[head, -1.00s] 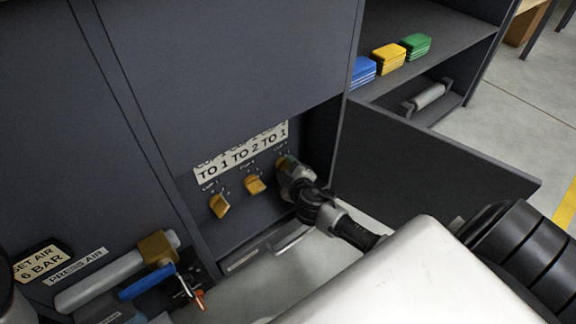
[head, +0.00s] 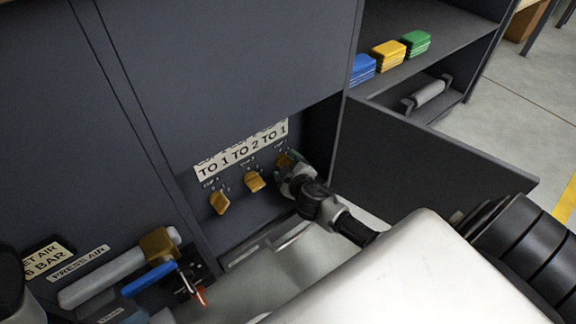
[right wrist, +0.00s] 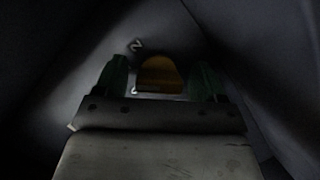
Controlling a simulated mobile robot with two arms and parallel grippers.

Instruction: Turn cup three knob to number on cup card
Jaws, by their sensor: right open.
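Three yellow knobs sit in a row on the dark panel: cup one knob (head: 219,203), cup two knob (head: 255,181) and cup three knob (head: 283,162). Cup three knob is partly hidden by my right gripper (head: 290,163). In the right wrist view the knob (right wrist: 159,74) lies between the two green fingertips of my right gripper (right wrist: 160,78), which are open with a gap on each side. A numeral 2 shows at the knob's upper left. My left gripper is not in view.
Blue, yellow and green stacks (head: 388,54) lie on the shelf beyond. At lower left are a press air pipe (head: 110,275) and a blue-handled valve (head: 150,279).

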